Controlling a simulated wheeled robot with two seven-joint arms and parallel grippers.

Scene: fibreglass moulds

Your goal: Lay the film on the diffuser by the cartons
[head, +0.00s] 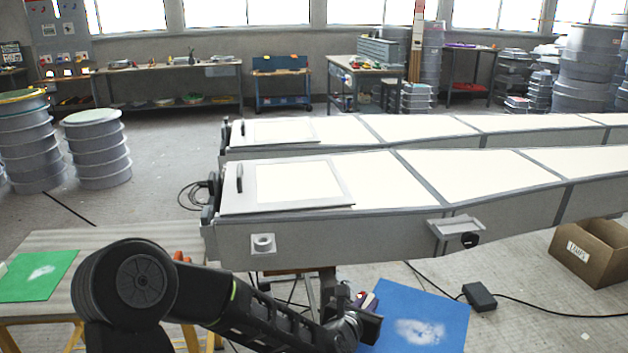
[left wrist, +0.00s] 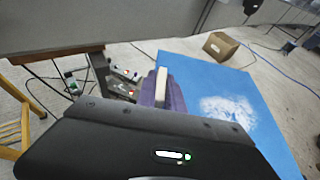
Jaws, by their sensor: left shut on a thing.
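A blue film (head: 425,305) with a white cloudy patch hangs out flat in front of the near lit table. My left gripper (head: 366,303) is shut on its left edge. The film also fills the right half of the left wrist view (left wrist: 225,85). The near long lit table (head: 235,233) has cream diffuser panels (head: 372,180); a framed panel (head: 295,184) lies at its left end. A similar lit table (head: 345,131) stands behind it. An open brown carton (head: 575,258) with a label stands on the floor at the right. My right gripper is not in view.
A green sheet (head: 38,277) with a white patch lies on a wooden table (head: 100,239) at the left. A black box (head: 480,297) and cables lie on the floor. Stacked round drums (head: 97,150) stand at the left; workbenches line the back.

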